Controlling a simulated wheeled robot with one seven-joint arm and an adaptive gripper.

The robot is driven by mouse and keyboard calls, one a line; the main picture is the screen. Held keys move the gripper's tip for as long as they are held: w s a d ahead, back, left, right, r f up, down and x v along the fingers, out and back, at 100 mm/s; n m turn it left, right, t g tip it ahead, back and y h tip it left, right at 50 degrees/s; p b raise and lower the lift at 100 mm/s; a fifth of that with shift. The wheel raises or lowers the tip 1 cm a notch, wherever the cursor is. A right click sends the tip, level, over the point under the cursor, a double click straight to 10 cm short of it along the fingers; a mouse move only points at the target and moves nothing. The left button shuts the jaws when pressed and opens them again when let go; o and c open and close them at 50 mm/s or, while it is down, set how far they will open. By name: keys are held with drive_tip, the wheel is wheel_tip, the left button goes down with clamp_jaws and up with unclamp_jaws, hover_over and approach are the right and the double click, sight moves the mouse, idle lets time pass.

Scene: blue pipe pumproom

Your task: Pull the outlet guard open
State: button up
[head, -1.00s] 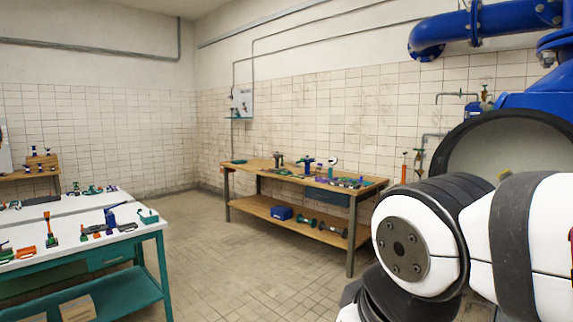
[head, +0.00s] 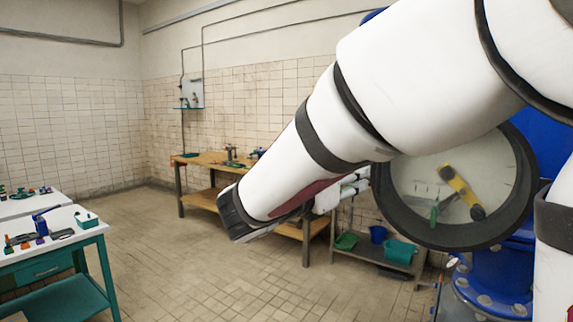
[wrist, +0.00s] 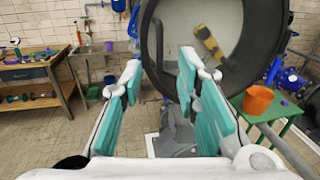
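The likely outlet guard is a large round piece with a thick dark rim (head: 388,212) and a pale face, at the right in the head view. A yellow-and-black bar handle (head: 462,192) sits on its face. In the wrist view the dark rim (wrist: 152,40) and the yellow handle (wrist: 209,43) show ahead, at top centre and right. My gripper (wrist: 160,75) is open and empty, its teal-padded fingers apart. The handle is ahead of and above the right finger, not between the fingers. In the head view my arm covers the guard's upper left, and the gripper is only partly visible.
A wooden workbench (head: 205,160) stands along the back wall, and a low shelf with bins (head: 400,249) stands below the guard. A teal-framed table (head: 88,237) is at left. In the wrist view a green table (wrist: 290,112) with an orange bucket (wrist: 258,99) is at right.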

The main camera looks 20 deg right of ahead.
drive_tip(key=x, duration=1.3)
drive_tip(key=shift+d+p, duration=0.15)
drive_tip(key=shift+p, duration=0.15)
clamp_jaws()
